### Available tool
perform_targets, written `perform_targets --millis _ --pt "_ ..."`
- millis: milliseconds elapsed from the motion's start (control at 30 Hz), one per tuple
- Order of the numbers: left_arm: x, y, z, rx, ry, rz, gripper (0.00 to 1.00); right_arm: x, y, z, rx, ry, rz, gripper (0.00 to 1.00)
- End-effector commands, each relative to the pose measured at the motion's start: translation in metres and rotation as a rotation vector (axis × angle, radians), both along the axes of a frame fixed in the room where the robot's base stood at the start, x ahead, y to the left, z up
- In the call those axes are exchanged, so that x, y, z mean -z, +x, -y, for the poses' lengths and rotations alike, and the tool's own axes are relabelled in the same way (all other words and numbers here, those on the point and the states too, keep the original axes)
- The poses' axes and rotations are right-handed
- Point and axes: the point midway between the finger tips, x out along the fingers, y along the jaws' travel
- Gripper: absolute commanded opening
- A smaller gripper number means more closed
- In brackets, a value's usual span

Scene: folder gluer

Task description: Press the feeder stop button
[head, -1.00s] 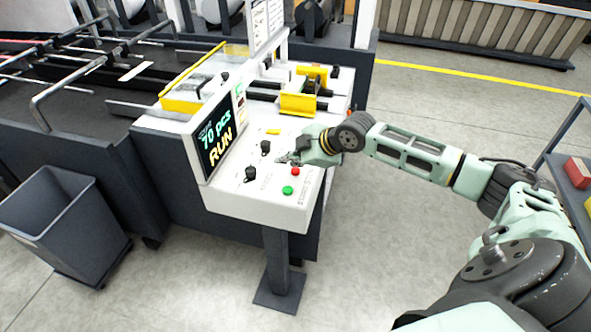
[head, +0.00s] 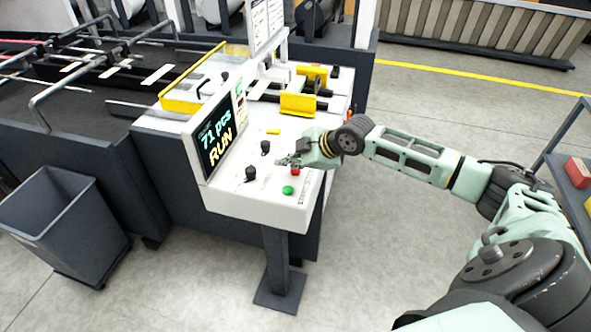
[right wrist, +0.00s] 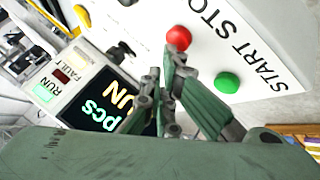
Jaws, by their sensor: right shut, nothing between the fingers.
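The red stop button (head: 295,171) sits on the white control panel (head: 262,203), just behind the green start button (head: 288,190). My right gripper (head: 282,161) is shut and empty, just above the panel, a little left of the red button. In the right wrist view the red button (right wrist: 179,38) lies just beyond my shut fingertips (right wrist: 168,55), with the green button (right wrist: 227,82) to the right. I cannot tell whether the fingertips touch the red button. The screen (head: 217,140) reads "71 pcs RUN". My left gripper is not in view.
Two black knobs (head: 250,173) and a yellow part (head: 273,131) are on the panel near my gripper. A yellow block (head: 298,104) stands behind. A grey bin (head: 62,220) is at the left.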

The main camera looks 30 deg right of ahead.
Motion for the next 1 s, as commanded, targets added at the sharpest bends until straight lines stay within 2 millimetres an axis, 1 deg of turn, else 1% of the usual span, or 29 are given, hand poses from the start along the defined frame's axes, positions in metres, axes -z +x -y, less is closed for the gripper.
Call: perform_targets --millis 1000 --pt "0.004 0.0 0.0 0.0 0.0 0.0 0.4 0.011 0.0 0.0 -0.001 0.0 -0.001 0.0"
